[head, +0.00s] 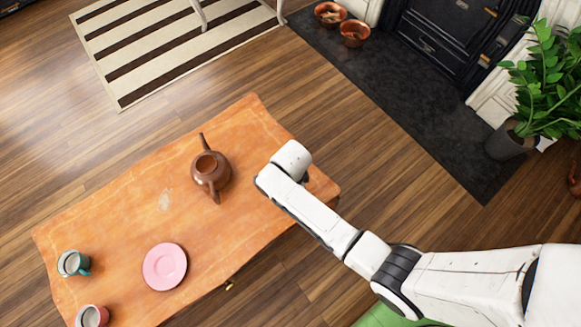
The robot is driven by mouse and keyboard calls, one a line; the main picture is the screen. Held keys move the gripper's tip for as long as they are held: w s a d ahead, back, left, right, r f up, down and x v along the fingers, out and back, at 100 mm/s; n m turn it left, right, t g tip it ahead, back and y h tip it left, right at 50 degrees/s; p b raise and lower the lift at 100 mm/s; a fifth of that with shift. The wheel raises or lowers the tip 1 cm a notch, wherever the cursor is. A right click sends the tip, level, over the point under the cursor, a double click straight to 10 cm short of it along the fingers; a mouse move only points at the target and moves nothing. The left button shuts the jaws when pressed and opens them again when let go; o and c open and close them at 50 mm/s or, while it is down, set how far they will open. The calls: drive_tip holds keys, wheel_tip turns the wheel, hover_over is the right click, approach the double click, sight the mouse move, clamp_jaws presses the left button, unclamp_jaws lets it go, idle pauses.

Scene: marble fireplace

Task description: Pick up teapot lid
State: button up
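A brown teapot (212,174) stands upright on the orange wooden table, left of my arm's end. Its handle points away and its spout toward the near side. Its round top looks like an open dark mouth with a rim; I make out no separate lid on it for sure. No loose lid is plain to see on the table. My white arm reaches in from the lower right, its end above the table's right end, a short way right of the teapot. The gripper fingers do not show; the wrist hides them.
The wooden table (110,215) also bears a pink plate (165,266), a grey-and-teal mug (73,263) and a pink mug (92,316). Beyond lie a striped rug (150,50), copper bowls (353,33), a dark hearth (400,95) and a potted plant (545,85). The floor between is clear.

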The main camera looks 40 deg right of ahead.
drive_tip(key=shift+c, duration=0.4)
drive_tip(key=c, duration=1)
drive_tip(key=shift+r, duration=0.1)
